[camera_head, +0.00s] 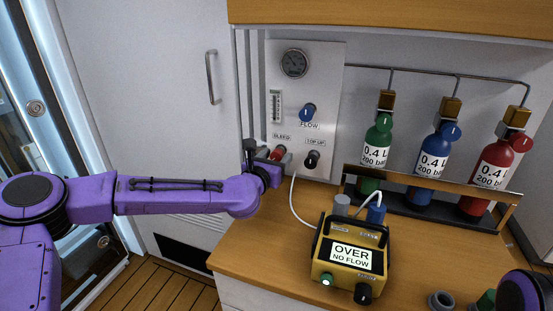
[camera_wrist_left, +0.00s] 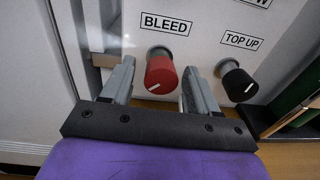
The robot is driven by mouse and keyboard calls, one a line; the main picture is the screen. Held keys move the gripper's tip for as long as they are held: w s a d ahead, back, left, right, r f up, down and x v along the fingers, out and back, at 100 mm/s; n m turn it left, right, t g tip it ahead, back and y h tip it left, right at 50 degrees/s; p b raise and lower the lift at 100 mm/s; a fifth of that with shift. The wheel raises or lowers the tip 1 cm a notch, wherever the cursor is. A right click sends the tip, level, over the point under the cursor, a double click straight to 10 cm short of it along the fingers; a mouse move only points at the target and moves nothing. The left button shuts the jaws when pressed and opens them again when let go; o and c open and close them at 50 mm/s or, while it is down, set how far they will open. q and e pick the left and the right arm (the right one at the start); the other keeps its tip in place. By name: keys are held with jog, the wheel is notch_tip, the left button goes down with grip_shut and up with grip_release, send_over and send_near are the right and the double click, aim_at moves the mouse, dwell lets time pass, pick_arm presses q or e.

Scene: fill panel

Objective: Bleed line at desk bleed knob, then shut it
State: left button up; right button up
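The red bleed knob (camera_head: 278,153) sits low on the white panel (camera_head: 330,80), under the BLEED label. In the left wrist view the red knob (camera_wrist_left: 160,74) has a white pointer line near its lower edge. My left gripper (camera_head: 266,160) is at the panel. Its open fingers, seen in the left wrist view (camera_wrist_left: 158,82), stand on either side of the knob with small gaps showing. A yellow meter (camera_head: 348,255) on the counter reads "OVER NO FLOW". My right gripper is not in view; only a purple part of my right arm shows at lower right.
The black TOP UP knob (camera_head: 312,158) is just right of the bleed knob, and the blue FLOW knob (camera_head: 308,112) is above. A gauge (camera_head: 294,63) tops the panel. Green, blue and red bottles (camera_head: 490,168) stand in a rack. A white hose (camera_head: 294,205) hangs toward the meter.

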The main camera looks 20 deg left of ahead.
pick_arm(q)
jog(key=s, duration=0.7)
jog(key=s+a, duration=0.1)
jog(key=s, duration=0.2)
jog(key=shift+s+r+b, duration=0.25)
jog(key=shift+b, duration=0.15)
dwell(6.6)
